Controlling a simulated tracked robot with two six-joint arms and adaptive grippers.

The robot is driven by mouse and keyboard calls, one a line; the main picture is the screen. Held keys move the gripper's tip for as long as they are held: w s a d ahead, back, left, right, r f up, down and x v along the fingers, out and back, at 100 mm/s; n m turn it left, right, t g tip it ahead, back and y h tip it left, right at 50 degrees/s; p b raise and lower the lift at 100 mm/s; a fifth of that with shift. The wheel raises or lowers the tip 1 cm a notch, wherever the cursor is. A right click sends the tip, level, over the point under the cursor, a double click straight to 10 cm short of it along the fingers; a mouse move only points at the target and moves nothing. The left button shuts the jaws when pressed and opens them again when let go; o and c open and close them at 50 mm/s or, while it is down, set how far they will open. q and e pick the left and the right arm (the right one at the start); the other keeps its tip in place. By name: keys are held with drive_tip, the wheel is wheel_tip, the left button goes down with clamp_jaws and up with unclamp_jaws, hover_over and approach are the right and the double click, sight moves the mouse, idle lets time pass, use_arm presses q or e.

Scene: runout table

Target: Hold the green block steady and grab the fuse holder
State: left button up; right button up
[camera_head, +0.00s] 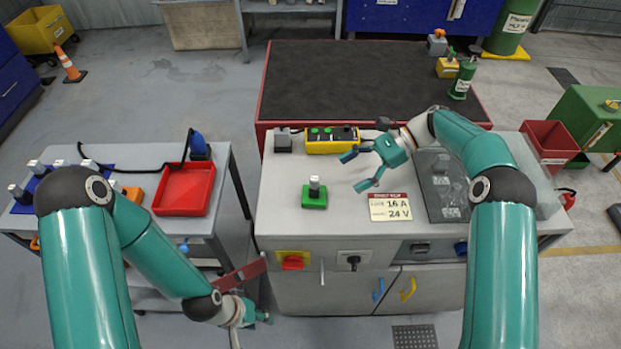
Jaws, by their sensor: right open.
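The green block (314,200) sits on the grey cabinet top, left of the middle. A small grey piece with a pale top, seemingly the fuse holder (314,184), stands upright in the block. My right gripper (355,171) is open and empty above the cabinet top, to the right of the block and apart from it. My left gripper (264,318) is low in front of the cabinet, well below the block in the picture. Its fingers are small and partly hidden by its own wrist, so their opening is unclear.
A yellow control box (331,146) and a grey block (283,141) stand behind the green block. A label plate (390,207) lies to its right. A red tray (183,190) is on the left cart. A red-brown bar (240,273) is near my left wrist.

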sight(318, 191)
drive_tip(key=shift+w, duration=0.15)
drive_tip(key=shift+a+f+b, duration=0.15)
drive_tip(key=shift+a+b, duration=0.05)
drive_tip(key=shift+b, duration=0.1)
drive_tip(key=b+x, duration=0.3)
drive_tip(key=x, duration=0.4)
drive_tip(key=shift+a+f, duration=0.15)
drive_tip(key=shift+a, duration=0.1)
drive_tip(key=shift+x, duration=0.85)
drive_tip(key=c, duration=0.7)
drive_tip(key=shift+o, duration=0.2)
